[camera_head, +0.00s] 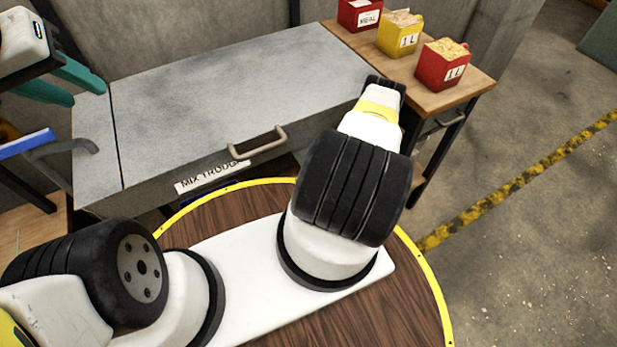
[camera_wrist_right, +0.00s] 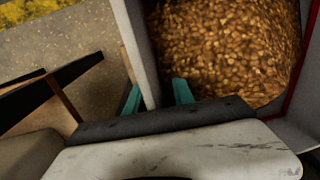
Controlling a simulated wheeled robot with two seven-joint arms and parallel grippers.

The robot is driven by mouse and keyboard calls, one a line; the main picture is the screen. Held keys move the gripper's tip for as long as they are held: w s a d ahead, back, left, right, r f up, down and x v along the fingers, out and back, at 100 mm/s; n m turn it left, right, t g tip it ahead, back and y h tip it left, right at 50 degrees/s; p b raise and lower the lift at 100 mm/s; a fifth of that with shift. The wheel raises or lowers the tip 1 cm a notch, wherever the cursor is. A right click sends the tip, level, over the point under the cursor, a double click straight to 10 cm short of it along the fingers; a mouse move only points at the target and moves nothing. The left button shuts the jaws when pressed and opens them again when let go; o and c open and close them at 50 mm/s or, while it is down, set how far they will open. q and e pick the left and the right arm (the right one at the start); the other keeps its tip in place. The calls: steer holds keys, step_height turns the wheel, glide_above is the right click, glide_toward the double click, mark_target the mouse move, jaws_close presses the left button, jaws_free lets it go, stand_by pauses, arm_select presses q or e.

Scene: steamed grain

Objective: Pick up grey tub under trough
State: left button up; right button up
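In the right wrist view a grey-walled tub (camera_wrist_right: 140,45) holds brown grain (camera_wrist_right: 225,45). I take it for the grey tub, though only part of it shows. My right gripper (camera_wrist_right: 157,96) has its teal fingers on either side of the tub's wall, with a gap at the inner finger, so it looks open. In the head view my right arm hides this gripper and the tub. The grey trough (camera_head: 230,85), labelled MIX TROUGH, is covered by a flat lid with a handle. My left gripper (camera_head: 87,94) is open and empty at the upper left.
A wooden side table (camera_head: 440,95) right of the trough carries a yellow box (camera_head: 400,38), a red box (camera_head: 442,70) and another red box (camera_head: 360,14). A blue-ended item (camera_head: 25,143) is at the left.

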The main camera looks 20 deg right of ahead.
jaws_close()
steer(key=shift+w+r, duration=0.1)
stand_by(1.2)
